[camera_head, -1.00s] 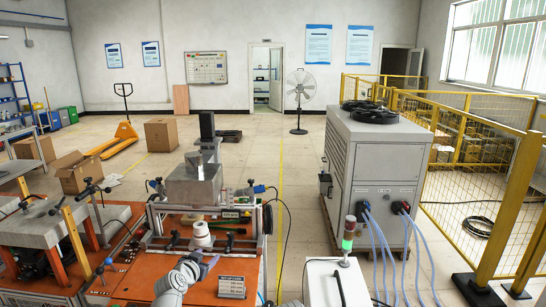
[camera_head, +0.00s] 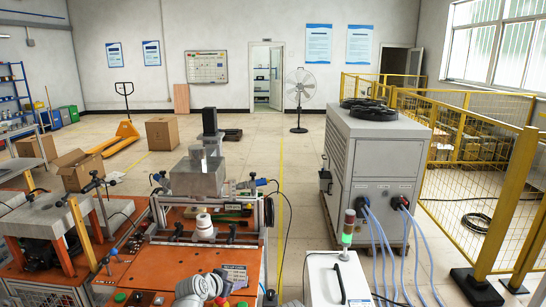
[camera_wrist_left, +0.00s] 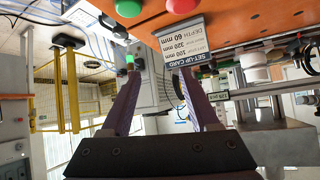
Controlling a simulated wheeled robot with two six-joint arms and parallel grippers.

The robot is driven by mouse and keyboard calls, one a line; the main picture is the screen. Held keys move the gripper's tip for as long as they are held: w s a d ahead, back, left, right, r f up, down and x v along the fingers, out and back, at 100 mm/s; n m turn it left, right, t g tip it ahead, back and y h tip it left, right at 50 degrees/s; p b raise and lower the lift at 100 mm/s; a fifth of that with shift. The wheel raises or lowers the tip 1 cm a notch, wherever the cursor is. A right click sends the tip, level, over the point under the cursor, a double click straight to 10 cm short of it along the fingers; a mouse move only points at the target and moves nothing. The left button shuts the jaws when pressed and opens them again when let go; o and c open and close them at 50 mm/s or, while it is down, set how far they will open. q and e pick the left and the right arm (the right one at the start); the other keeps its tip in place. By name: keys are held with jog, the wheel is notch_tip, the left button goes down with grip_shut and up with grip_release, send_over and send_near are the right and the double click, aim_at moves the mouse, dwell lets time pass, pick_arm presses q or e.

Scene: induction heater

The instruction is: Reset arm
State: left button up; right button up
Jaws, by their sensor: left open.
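My left gripper (camera_head: 219,280) is at the bottom of the head view, over the front right part of the orange bench (camera_head: 170,270). Its two fingers show apart and empty in the left wrist view (camera_wrist_left: 160,85). A set-up card (camera_head: 235,275) stands on the bench beside the gripper; it also shows near the fingers in the left wrist view (camera_wrist_left: 190,50). No thing lies between the fingers. My right gripper is not in view.
A white spool (camera_head: 204,225) sits on the bench in front of a metal block (camera_head: 198,178). A green button (camera_head: 120,297) is at the bench's front left. A white cabinet (camera_head: 325,280) with a signal lamp (camera_head: 348,228) stands right.

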pick_arm(q)
jog(key=s+d+f+g+b, duration=0.1)
jog(key=s+d+f+g, duration=0.1)
jog(key=s+d+f, duration=0.2)
jog(key=shift+s+d+f, duration=0.15)
jog(key=shift+s+f, duration=0.15)
jog(key=shift+s, duration=0.05)
jog(key=s+d+f+g+y+b, duration=0.1)
jog(key=s+f+g, duration=0.3)
jog(key=s, duration=0.5)
jog(key=s+d+f+n+g+y+b, duration=0.1)
jog(key=s+f+g+y, duration=0.3)
jog(key=s, duration=0.6)
jog(key=shift+d+f+b, duration=0.2)
jog(key=shift+f+b, duration=0.15)
jog(key=shift+b, duration=0.4)
jog(key=shift+o, duration=0.5)
